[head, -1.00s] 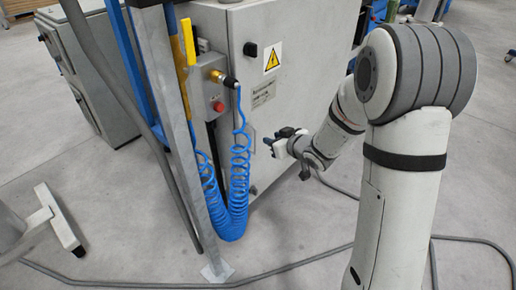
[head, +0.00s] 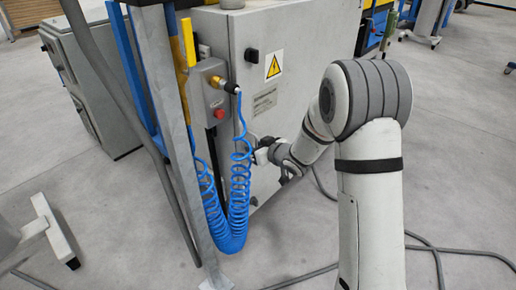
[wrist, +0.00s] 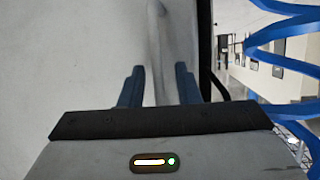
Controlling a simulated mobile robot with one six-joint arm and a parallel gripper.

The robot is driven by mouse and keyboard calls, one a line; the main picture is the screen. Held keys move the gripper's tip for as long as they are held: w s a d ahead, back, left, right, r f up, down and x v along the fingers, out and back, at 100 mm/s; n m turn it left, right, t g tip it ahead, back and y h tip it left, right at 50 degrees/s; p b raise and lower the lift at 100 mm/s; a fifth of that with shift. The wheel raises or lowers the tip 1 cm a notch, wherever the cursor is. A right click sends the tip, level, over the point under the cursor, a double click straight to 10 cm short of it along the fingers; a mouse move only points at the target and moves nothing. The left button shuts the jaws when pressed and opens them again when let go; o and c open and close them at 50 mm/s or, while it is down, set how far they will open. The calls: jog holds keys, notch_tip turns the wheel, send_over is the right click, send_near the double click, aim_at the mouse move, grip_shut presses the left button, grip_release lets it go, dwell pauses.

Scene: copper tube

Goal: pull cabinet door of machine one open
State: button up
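The grey cabinet (head: 310,40) of the machine stands in the middle of the head view, with a yellow warning sign (head: 273,64) on its door. The door looks closed. My gripper (head: 256,146) is at the door's left part, low, close behind the blue coiled hose. In the wrist view my gripper (wrist: 160,85) shows two dark fingers held apart. A pale grey upright bar, seemingly the door handle (wrist: 157,40), runs into the gap between them. I cannot tell whether either finger touches it.
A blue coiled hose (head: 238,190) hangs just left of my gripper, beside a grey post (head: 190,170) and a control box with a red button (head: 219,112). A cable (head: 440,250) lies on the floor. Open floor (head: 470,150) is on the right.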

jog(key=shift+c, duration=0.4)
grip_shut()
